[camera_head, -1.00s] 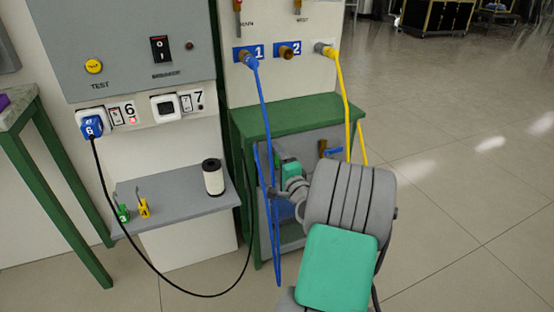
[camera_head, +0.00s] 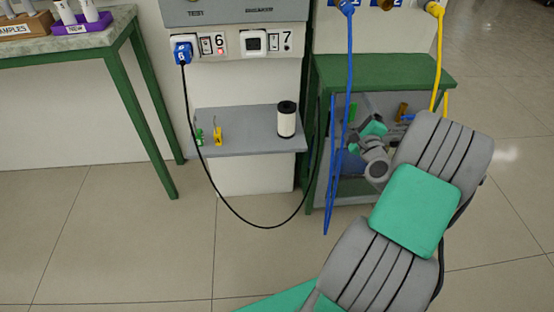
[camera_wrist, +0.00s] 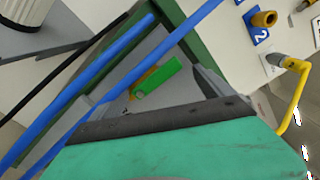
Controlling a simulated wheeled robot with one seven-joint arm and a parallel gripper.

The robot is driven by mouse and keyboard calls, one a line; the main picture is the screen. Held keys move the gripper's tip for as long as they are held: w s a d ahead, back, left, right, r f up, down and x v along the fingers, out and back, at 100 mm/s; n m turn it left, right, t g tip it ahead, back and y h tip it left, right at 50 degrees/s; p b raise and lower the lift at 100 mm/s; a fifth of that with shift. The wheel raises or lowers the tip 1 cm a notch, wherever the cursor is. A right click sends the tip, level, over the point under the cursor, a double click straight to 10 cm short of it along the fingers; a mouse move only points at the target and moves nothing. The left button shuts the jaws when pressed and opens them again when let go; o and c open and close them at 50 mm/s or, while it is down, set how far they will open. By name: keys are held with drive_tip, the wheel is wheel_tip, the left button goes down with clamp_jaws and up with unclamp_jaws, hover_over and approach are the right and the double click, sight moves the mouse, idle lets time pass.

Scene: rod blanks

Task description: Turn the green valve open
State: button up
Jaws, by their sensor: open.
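The green valve's lever (camera_wrist: 156,77) shows in the wrist view, with a brass-coloured body (camera_wrist: 137,89) partly behind it. It sits ahead of my gripper (camera_wrist: 140,100), whose dark fingers stand apart on either side with no contact visible. The gripper is open and empty. In the head view my arm reaches to the front of the green-topped stand (camera_head: 385,72), and my wrist covers much of what is inside. The fingertips are hard to make out there.
Blue hoses (camera_wrist: 110,82) cross close to my gripper on the left. A yellow hose (camera_head: 438,58) hangs at the right. A brass valve with a blue handle (camera_head: 406,112) is beside my wrist. A shelf (camera_head: 245,132) holds a black-and-white cylinder (camera_head: 287,119). Floor at the front is clear.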

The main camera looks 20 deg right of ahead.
drive_tip(key=m, duration=0.4)
drive_tip(key=d+f+m, duration=0.1)
drive_tip(key=m, duration=0.1)
drive_tip(key=shift+s, duration=0.15)
drive_tip(key=m, duration=0.1)
drive_tip(key=f+m, duration=0.1)
drive_tip(key=m, duration=0.1)
drive_tip(key=m+b, duration=0.1)
drive_tip(key=m, duration=0.1)
drive_tip(key=shift+s+d+f, duration=0.1)
drive_tip(key=shift+d+f, duration=0.15)
drive_tip(key=shift+d, duration=0.05)
drive_tip(key=s+a+m+p, duration=0.1)
drive_tip(key=s+a+p, duration=0.15)
drive_tip(key=s, duration=0.55)
drive_tip(key=w+a+f+n+g+y, duration=0.15)
drive_tip(key=w+a+n+y, duration=0.25)
drive_tip(key=a+n, duration=0.45)
drive_tip(key=w+a+n+g+y, duration=0.3)
drive_tip(key=a+n+y, duration=0.1)
drive_tip(key=a+n, duration=0.5)
drive_tip(key=s+a+n+g, duration=0.3)
drive_tip(key=a+n, duration=0.2)
drive_tip(key=a, duration=0.1)
drive_tip(key=s+a+n+g, duration=0.3)
drive_tip(key=a+n+g, duration=0.1)
drive_tip(key=a+n, duration=0.2)
drive_tip(key=shift+s+a+f+p, duration=0.2)
drive_tip(key=shift+s+f+p, duration=0.05)
drive_tip(key=shift+f+p, duration=0.2)
